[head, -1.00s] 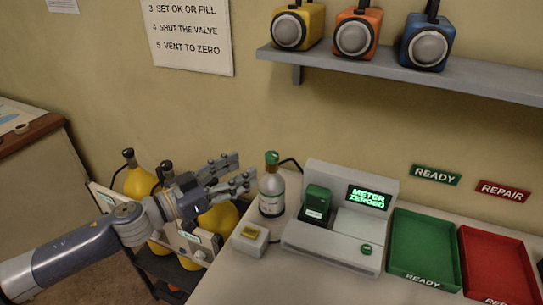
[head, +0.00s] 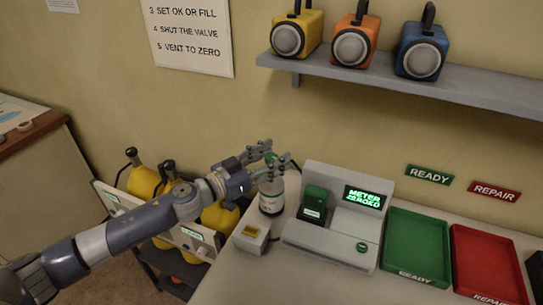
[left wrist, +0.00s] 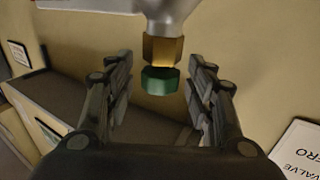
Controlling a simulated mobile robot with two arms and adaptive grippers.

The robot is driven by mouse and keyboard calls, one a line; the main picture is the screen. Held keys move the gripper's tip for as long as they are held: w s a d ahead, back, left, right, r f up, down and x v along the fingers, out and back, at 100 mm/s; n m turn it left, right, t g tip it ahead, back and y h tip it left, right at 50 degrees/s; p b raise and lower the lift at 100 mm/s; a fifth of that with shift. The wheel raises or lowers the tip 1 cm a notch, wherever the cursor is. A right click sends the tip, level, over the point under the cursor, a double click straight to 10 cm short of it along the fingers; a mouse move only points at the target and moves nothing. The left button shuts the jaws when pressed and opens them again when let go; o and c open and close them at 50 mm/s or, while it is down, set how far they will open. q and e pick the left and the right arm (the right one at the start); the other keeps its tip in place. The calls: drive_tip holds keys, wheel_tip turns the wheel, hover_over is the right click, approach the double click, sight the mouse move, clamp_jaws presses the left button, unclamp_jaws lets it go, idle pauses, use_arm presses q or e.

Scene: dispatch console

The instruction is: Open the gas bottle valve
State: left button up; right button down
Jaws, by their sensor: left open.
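The gas bottle (head: 271,196) is a small pale bottle with a label, upright at the left end of the bench. Its green valve knob (left wrist: 160,80) sits on a brass neck (left wrist: 162,50) in the left wrist view. My left gripper (head: 279,160) is at the top of the bottle. Its two fingers are open, one on each side of the green knob, with a gap to both in the left wrist view. In the head view the fingers partly hide the knob. My right gripper is not in view.
A grey meter (head: 325,240) reading "METER ZEROED" stands right of the bottle. A small box with a yellow top (head: 251,235) is in front. Green (head: 418,245) and red (head: 488,262) trays lie further right. Yellow cylinders (head: 144,182) stand in a rack at left.

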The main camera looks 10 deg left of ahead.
use_arm(q)
drive_tip(key=c, duration=1.1)
drive_tip(key=shift+d+r+n+t+y+p, duration=0.1)
drive_tip(key=shift+r+n+t+y+p, duration=0.2)
drive_tip(key=shift+n+t+y+p, duration=0.35)
drive_tip(key=shift+n+y+p, duration=0.25)
drive_tip(key=shift+y+p, duration=0.2)
drive_tip(key=shift+p, duration=0.1)
drive_tip(key=shift+f+n+t+y, duration=0.25)
drive_tip(key=shift+n+t+y, duration=0.5)
drive_tip(key=shift+y, duration=0.45)
drive_tip(key=shift+n+t+y+b, duration=0.45)
drive_tip(key=shift+n+y, duration=0.7)
drive_tip(key=shift+y, duration=0.55)
drive_tip(key=shift+w, duration=0.1)
